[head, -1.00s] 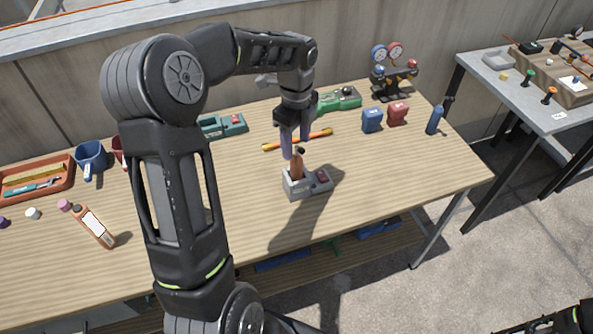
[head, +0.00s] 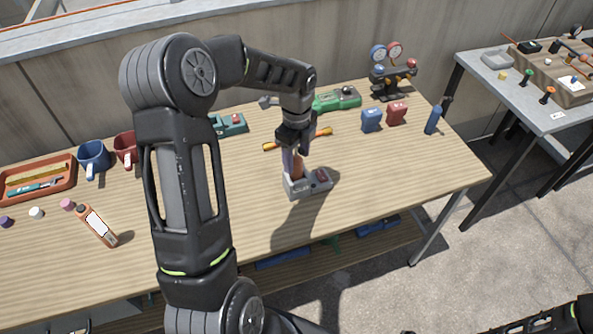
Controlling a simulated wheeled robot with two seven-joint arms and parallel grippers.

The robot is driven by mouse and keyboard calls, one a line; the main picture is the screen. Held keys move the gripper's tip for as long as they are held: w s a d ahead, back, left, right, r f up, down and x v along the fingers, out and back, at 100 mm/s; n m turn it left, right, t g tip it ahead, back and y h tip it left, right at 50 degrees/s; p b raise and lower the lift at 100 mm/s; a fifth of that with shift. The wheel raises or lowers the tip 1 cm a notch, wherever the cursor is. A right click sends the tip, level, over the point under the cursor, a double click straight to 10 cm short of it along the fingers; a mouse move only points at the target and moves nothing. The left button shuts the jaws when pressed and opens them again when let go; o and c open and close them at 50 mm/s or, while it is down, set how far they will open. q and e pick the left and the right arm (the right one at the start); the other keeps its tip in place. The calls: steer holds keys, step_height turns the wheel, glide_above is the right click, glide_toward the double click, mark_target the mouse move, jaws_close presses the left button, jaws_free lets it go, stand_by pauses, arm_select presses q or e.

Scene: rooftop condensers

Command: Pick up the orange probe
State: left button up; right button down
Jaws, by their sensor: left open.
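The orange probe (head: 298,169) stands upright in a small grey dock (head: 311,188) near the middle of the wooden table. My left gripper (head: 294,160) points down over the dock, with its fingers at the probe's upper part. The fingers are open and hide the top of the probe. I cannot tell whether they touch it. My right arm shows only in part at the bottom right corner, and its gripper is not visible.
An orange and yellow stick (head: 271,146) lies just behind the gripper. Blue (head: 371,120) and red (head: 397,113) blocks stand to the right. The table's right front is clear.

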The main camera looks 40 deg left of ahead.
arm_select(q)
steer(key=shift+c, duration=0.3)
jaws_close()
stand_by(0.3)
stand_by(0.8)
